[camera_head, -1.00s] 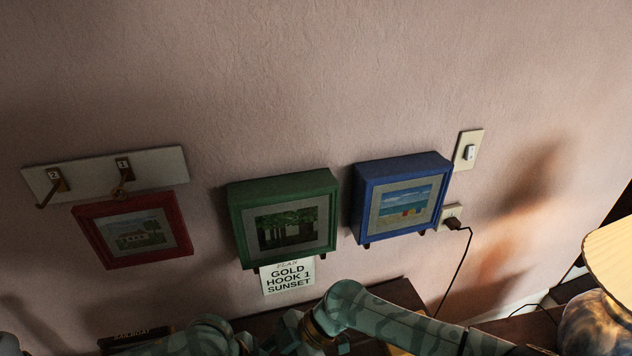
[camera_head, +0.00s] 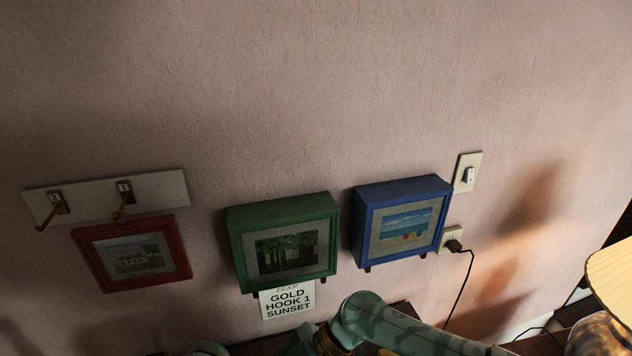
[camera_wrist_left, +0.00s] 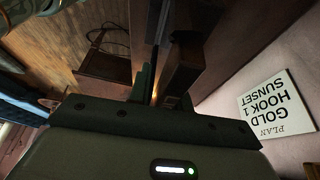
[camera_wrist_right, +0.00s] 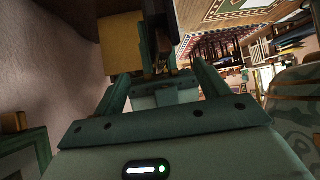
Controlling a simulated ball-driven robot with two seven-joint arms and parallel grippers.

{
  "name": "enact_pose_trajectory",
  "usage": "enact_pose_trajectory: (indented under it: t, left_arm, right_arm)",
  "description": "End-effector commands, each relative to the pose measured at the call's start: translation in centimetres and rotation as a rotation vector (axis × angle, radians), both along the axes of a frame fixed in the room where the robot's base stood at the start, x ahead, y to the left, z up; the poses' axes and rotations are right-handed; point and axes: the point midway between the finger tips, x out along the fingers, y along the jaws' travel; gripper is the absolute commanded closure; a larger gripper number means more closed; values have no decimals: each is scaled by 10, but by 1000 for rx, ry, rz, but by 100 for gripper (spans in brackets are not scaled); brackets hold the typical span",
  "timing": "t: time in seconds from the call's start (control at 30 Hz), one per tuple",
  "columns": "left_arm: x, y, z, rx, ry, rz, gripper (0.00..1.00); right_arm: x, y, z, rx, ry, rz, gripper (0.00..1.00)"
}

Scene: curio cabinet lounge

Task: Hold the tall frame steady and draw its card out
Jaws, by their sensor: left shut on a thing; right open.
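In the left wrist view my left gripper (camera_wrist_left: 163,85) is shut on a dark, narrow upright thing (camera_wrist_left: 158,38), which I take to be the tall frame; its shape is only partly visible. In the right wrist view my right gripper (camera_wrist_right: 160,78) is open, its fingers apart. Beyond them shows a green-grey part that looks like my other gripper, with a dark upright piece (camera_wrist_right: 160,30) at it. I cannot make out a card in the tall frame. In the head view both gripper tips are out of sight below the bottom edge.
Red (camera_head: 132,253), green (camera_head: 283,243) and blue (camera_head: 401,221) framed pictures hang on the wall. A hook rail (camera_head: 160,191) is above the red one. A plan sign (camera_head: 288,301) is under the green one. A plugged-in cord (camera_head: 466,290) and lamp (camera_head: 612,280) are at right.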

Motion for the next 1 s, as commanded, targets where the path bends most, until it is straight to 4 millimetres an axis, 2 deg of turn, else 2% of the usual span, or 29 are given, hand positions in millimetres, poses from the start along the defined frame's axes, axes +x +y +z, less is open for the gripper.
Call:
enact_pose_trajectory:
  t: [0.03, 0.2, 0.4, 0.7, 0.73, 0.8, 1.0]
  left_arm:
    - [-2, 4, -5, 13, 6, 0, 100]
    - [-2, 4, -5, 12, 6, 0, 100]
    - [-2, 4, -5, 12, 6, 0, 100]
    - [-2, 3, -4, 11, 6, 0, 100]
    - [-2, 3, -4, 11, 6, 0, 100]
    - [-2, 3, -4, 11, 6, 0, 100]
    - [-2, 3, -4, 10, 6, 0, 100]
  right_arm:
    - [5, -10, 7, 0, -5, -2, 26]
    - [17, -38, 31, -1, -3, 0, 26]
    - [25, -57, 48, 1, -1, 0, 26]
    - [26, -60, 51, 1, 0, 1, 26]
    - [26, -60, 51, 1, 0, 1, 28]
    - [25, -58, 50, 3, 0, 2, 44]
    - [20, -44, 39, 4, 3, 0, 44]
